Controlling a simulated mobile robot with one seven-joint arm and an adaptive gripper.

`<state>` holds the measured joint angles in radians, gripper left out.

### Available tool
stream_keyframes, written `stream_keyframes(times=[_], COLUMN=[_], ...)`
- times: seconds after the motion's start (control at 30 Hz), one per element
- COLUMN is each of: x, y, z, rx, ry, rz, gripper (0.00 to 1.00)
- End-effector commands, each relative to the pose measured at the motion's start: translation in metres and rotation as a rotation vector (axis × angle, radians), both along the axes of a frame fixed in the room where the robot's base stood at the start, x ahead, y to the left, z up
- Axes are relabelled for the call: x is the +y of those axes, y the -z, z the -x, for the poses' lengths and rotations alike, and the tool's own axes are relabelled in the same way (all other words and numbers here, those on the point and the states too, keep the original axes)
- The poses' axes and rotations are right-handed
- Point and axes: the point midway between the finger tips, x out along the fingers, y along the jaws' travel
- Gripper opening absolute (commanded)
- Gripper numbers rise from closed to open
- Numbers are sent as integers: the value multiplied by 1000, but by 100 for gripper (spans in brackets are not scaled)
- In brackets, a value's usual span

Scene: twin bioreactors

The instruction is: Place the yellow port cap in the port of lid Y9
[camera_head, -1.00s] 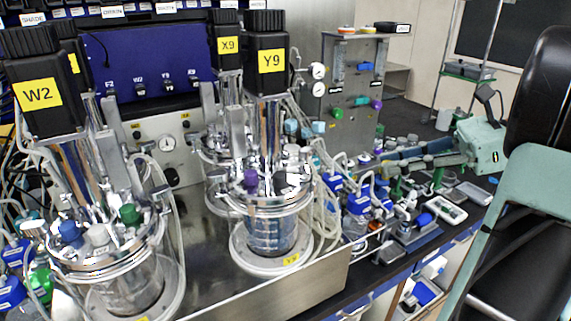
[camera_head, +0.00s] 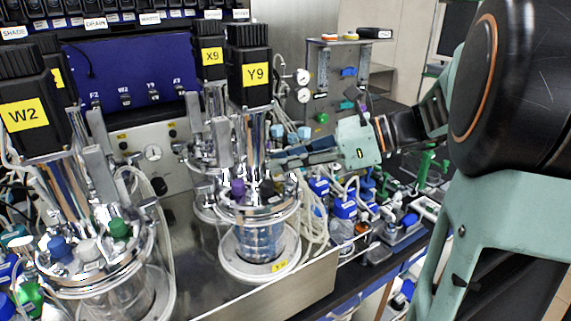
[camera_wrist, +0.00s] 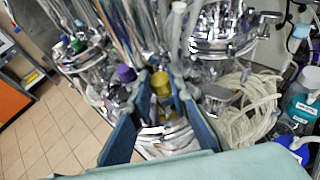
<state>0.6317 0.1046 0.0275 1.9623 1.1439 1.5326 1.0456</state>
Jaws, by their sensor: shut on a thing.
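The Y9 vessel carries a yellow Y9 label (camera_head: 256,74) on its black motor head. Its metal lid (camera_head: 262,208) has a purple cap (camera_head: 237,190) on its front left, also seen in the wrist view (camera_wrist: 125,73). My gripper (camera_head: 276,157) comes in from the right, its blue fingers beside the Y9 column and above the lid's right side. In the wrist view my gripper (camera_wrist: 162,86) is shut on the yellow port cap (camera_wrist: 160,82), held between the fingertips. The cap is not clear in the head view. The open port cannot be made out.
The W2 vessel (camera_head: 98,262) stands at the left front and the X9 vessel (camera_head: 212,105) behind Y9. Loose pale tubing (camera_head: 312,218) hangs right of Y9. Blue-capped bottles (camera_head: 345,208) stand close below my gripper.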

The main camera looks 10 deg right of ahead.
Motion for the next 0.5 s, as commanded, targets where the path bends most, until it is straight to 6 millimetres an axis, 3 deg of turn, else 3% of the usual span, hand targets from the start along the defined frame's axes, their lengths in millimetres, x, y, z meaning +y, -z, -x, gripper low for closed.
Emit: stream_keyframes(times=[0.1,0.47,0.5], x=[-3,-3,-3], y=[14,18,19], z=[1,1,1], rx=[5,4,3], ry=[3,2,2], rz=[-1,-1,0], gripper=[3,3,18])
